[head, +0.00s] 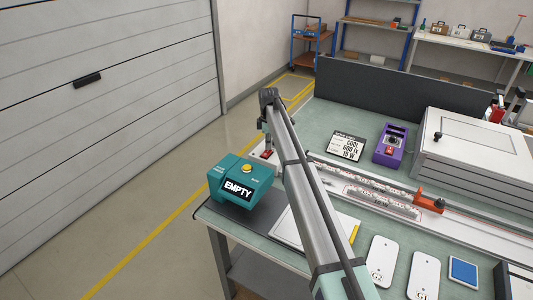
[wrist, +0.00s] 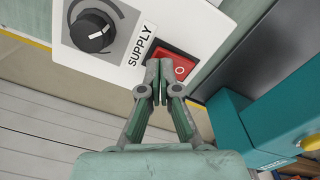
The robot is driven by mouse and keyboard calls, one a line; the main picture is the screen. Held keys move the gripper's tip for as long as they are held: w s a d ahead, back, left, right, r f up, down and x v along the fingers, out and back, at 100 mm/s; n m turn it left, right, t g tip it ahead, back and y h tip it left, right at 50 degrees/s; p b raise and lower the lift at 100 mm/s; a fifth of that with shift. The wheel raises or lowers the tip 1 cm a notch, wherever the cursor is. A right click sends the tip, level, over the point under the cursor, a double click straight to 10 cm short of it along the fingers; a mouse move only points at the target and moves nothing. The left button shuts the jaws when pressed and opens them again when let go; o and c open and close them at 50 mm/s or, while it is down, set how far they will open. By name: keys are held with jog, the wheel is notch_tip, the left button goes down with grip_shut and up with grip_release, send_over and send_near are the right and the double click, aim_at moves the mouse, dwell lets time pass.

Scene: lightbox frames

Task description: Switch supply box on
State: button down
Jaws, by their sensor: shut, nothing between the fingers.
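The supply box (wrist: 135,40) is a white panel in the wrist view, marked SUPPLY, with a black knob (wrist: 93,31) and a red rocker switch (wrist: 178,68). A white O shows on the visible part of the switch; the rest is hidden behind my fingers. My gripper (wrist: 160,82) is shut and empty, its fingertips over the switch's left part. I cannot tell whether they touch it. In the head view the supply box (head: 257,160) is small, partly hidden by my arm, with my gripper just above the red switch (head: 266,154).
A teal box (head: 232,180) reading EMPTY stands close by at the bench's left edge; it also shows in the wrist view (wrist: 245,125). A purple box (head: 391,145), a display card (head: 345,147) and a white cabinet (head: 470,150) stand to the right. A rail runs across the bench.

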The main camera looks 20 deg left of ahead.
jog(key=shift+f, duration=0.65)
dwell(0.3)
jog(key=shift+r, duration=0.1)
jog(key=shift+r+p, duration=1.2)
jog(key=shift+r, duration=2.2)
